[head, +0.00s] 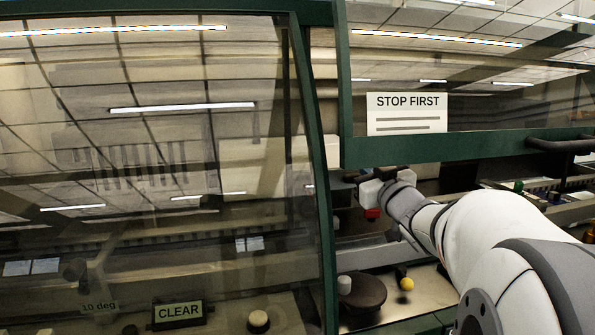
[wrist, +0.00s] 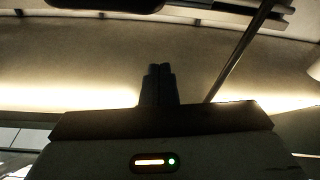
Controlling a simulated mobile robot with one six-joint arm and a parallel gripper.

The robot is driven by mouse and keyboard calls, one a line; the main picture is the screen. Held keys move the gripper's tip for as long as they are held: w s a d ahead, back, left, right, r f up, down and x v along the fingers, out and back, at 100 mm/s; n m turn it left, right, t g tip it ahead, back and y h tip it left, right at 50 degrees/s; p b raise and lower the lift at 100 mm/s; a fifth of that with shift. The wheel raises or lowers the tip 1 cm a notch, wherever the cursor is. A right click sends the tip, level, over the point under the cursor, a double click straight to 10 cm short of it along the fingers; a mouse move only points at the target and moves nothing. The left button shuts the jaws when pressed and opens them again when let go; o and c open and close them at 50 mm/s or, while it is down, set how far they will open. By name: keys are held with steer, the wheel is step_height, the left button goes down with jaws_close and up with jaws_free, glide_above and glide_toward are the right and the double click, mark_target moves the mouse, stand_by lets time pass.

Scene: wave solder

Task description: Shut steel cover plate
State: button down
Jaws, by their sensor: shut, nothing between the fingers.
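My gripper (head: 368,182) reaches in under the raised green-framed window in the head view. Its small fingers are partly lost against the dark interior there. In the wrist view the two dark fingers of my gripper (wrist: 157,72) stand side by side, shut and empty. Beyond them is a broad, dim, brownish-grey surface with a bright band of light across it. I cannot tell whether this surface is the steel cover plate. I cannot pick out the cover plate for certain in the head view either. No contact between the fingers and anything shows.
A green-framed glass panel (head: 160,170) fills the left. The raised window (head: 440,150) with a STOP FIRST sign (head: 407,113) hangs above my arm. A dark round piece (head: 362,293) and a yellow knob (head: 407,284) sit below it. A slanting rod (wrist: 240,50) crosses the wrist view.

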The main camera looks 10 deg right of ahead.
mark_target(342, 177)
steer(key=d+x, duration=0.1)
steer(key=x, duration=0.5)
steer(key=shift+s+a+f, duration=0.1)
steer(key=shift+s+f, duration=0.1)
steer(key=shift+f, duration=0.5)
steer(key=shift+s+d+f, duration=0.1)
steer(key=shift+s+f, duration=0.1)
steer(key=shift+f, duration=0.45)
steer(key=shift+s+a+f, duration=0.1)
steer(key=shift+s+f, duration=0.1)
steer(key=shift+f, duration=0.5)
steer(key=shift+f, duration=0.1)
